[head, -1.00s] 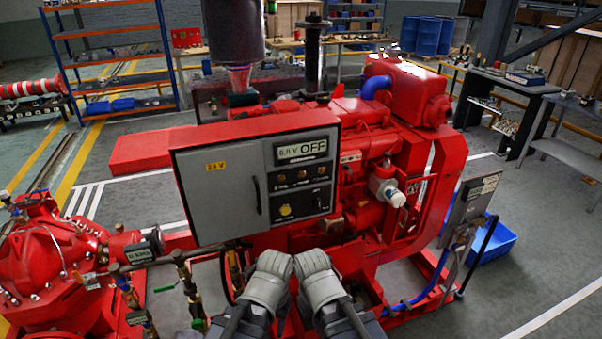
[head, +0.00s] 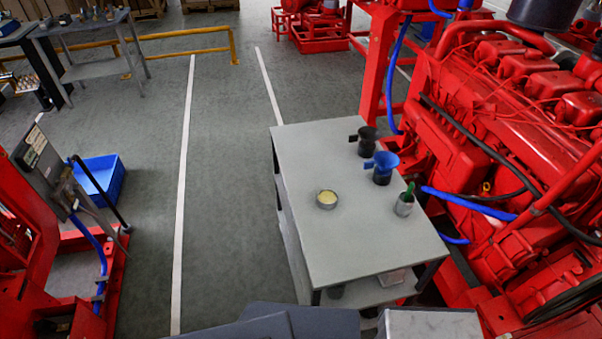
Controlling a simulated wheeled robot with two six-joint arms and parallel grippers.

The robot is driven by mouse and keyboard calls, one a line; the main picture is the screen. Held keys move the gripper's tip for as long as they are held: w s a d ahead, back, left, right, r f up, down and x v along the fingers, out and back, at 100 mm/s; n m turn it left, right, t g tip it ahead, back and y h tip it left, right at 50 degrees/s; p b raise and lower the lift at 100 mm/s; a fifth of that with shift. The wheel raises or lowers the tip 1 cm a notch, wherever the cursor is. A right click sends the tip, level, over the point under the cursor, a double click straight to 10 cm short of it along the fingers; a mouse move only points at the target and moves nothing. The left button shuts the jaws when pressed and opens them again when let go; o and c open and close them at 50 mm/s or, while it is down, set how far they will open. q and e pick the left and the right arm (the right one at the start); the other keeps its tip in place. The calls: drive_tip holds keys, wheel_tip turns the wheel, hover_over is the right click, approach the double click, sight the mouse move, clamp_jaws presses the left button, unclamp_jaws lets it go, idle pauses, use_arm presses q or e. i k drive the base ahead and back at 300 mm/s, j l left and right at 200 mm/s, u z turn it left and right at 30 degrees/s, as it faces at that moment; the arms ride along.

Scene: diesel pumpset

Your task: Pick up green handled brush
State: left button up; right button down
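A green handle (head: 410,189) sticks up out of a small metal cup (head: 403,206) near the right edge of a grey table (head: 330,241). The brush's lower part is hidden inside the cup. Grey parts of my own body show at the bottom edge. Neither of my grippers can be made out in the head view now.
On the table stand a blue funnel-topped vessel (head: 382,168), a dark one (head: 367,141) behind it, and a round tin (head: 327,199) with yellowish content. A red engine (head: 500,130) borders the table's right. Open floor lies left, with a blue bin (head: 98,181) farther left.

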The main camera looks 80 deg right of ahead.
sight(411, 186)
drive_tip(key=k+z, duration=0.15)
drive_tip(key=k, duration=0.4)
drive_tip(key=j+z, duration=0.1)
drive_tip(key=z, duration=3.15)
